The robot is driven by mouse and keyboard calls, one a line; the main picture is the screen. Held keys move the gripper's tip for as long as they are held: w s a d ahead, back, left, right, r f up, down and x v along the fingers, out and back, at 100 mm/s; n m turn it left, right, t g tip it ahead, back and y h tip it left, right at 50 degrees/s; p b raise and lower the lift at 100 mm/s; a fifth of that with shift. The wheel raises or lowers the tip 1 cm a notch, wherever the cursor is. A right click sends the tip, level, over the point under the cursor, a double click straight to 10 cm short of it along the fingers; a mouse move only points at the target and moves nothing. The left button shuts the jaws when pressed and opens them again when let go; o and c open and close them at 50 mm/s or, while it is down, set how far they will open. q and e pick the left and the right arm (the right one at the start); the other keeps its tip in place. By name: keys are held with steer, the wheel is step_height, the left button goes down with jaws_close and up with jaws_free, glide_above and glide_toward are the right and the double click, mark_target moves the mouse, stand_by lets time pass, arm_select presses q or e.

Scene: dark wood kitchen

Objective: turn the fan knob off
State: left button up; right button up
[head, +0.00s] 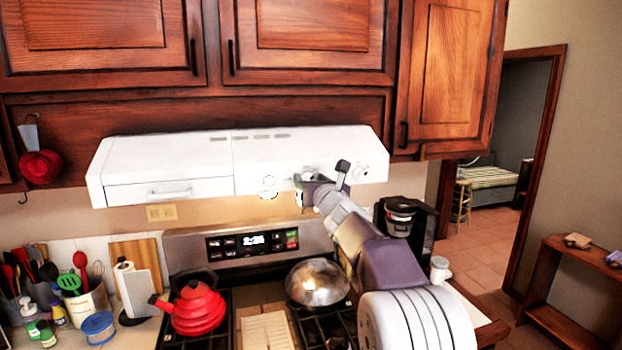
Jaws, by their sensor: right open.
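The white range hood (165,160) hangs under the wooden cabinets. Its front face carries a round white knob (268,183) left of my right gripper and another round knob (362,172) to the right of it. A further round part of the hood front shows just behind the gripper's upper left side and is partly hidden. Which one is the fan knob, and how it is turned, is too small to tell. My right gripper (323,176) is open and empty, with its fingers in front of the hood face between the two knobs. Contact cannot be told. My left gripper is out of view.
Below the hood, the stove holds a red kettle (194,308) and a metal domed pan (316,283). A black coffee maker (404,226) stands right of my right arm. Utensils crowd the left counter. A doorway opens at right.

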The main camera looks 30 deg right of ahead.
steer(key=shift+a, duration=0.15)
steer(key=shift+w+f, duration=0.1)
steer(key=shift+w, duration=0.15)
steer(key=c, duration=0.5)
jaws_close()
